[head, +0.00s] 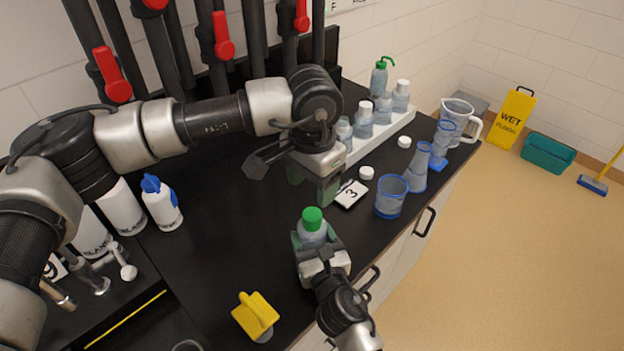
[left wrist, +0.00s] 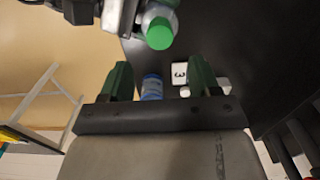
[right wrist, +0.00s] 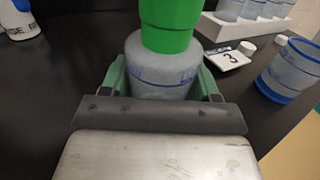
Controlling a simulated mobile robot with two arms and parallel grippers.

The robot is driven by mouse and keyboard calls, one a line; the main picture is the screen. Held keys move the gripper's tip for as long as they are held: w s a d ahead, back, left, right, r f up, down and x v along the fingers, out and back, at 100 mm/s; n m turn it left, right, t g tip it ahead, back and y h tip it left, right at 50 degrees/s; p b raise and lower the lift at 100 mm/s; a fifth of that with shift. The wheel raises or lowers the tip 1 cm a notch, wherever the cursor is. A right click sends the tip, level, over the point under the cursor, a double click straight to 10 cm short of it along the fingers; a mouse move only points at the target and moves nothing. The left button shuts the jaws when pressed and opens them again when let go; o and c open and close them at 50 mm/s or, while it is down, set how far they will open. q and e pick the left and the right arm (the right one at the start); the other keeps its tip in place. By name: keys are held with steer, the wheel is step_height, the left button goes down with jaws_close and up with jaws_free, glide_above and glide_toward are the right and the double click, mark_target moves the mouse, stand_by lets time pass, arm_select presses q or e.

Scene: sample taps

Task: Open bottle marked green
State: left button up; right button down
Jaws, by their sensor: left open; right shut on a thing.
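The bottle (head: 313,235) with a green cap (head: 312,217) stands upright near the front edge of the black counter. It is clear, with a blue line and blue print on its body (right wrist: 160,72) in the right wrist view. My right gripper (head: 314,246) is shut on the bottle's body below the cap, one finger on each side. My left gripper (head: 314,190) is open and empty, above and behind the bottle. In the left wrist view the green cap (left wrist: 160,33) shows beyond the open fingers (left wrist: 158,76), apart from them.
A card marked 3 (head: 351,193), loose white caps (head: 366,172), a blue-rimmed beaker (head: 391,196) and a flask (head: 417,168) stand to the right. Several bottles stand on a white rack (head: 366,147) behind.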

mark_target(311, 214)
arm_select(q)
step_height(311, 214, down, 8)
steer(key=shift+r, duration=0.1)
stand_by(0.4)
steer(key=c, duration=0.9)
steer(key=n, duration=0.5)
steer(key=shift+n, duration=0.4)
steer(key=shift+c, duration=0.3)
steer(key=n, duration=0.4)
steer(key=o, duration=1)
